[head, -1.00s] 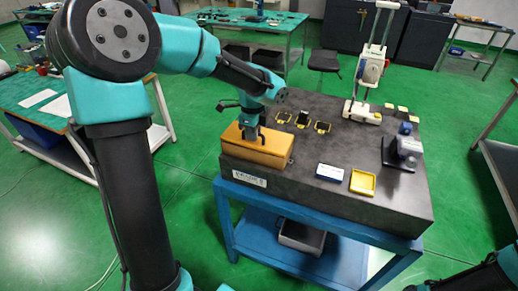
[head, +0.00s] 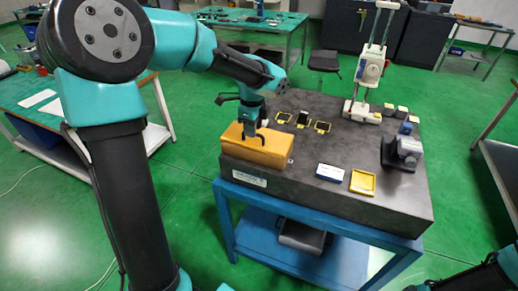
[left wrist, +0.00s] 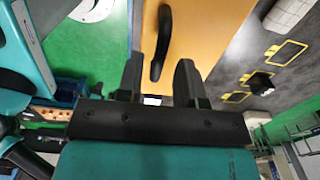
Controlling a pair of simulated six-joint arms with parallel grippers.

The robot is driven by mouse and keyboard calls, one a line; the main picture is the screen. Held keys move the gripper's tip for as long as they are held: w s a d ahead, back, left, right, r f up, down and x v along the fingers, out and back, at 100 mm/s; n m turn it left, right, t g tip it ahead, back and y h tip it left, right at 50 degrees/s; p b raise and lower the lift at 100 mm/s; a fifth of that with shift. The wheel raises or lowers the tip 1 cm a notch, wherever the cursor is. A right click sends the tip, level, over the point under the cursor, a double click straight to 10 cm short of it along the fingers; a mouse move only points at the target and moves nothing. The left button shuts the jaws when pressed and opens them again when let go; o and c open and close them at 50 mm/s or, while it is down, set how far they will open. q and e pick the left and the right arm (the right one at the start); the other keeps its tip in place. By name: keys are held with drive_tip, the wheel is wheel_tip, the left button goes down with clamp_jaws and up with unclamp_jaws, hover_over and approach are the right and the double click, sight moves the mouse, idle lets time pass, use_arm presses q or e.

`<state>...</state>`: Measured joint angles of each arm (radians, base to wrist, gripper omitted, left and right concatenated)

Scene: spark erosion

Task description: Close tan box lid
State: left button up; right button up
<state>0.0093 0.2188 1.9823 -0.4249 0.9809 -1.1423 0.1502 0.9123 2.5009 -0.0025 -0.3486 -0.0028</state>
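The tan box (head: 245,152) sits at the left corner of the dark stone table top. Its lid looks closed and flat, with a dark curved handle (head: 261,141) on top. In the left wrist view the tan lid (left wrist: 205,30) and the black handle (left wrist: 163,42) lie beyond my fingertips. My left gripper (head: 249,130) is just above the lid, beside the handle. My right gripper is not in view; only part of my right arm shows at the lower right.
The dark table top (head: 300,175) also holds a blue-and-white box (head: 330,172), a yellow tray (head: 363,182), several yellow-framed pieces, a grey-black device (head: 400,153) and a tall white stand (head: 368,80). The middle of the table is clear.

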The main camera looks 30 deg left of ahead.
use_arm(q)
drive_tip(key=shift+r, duration=2.35)
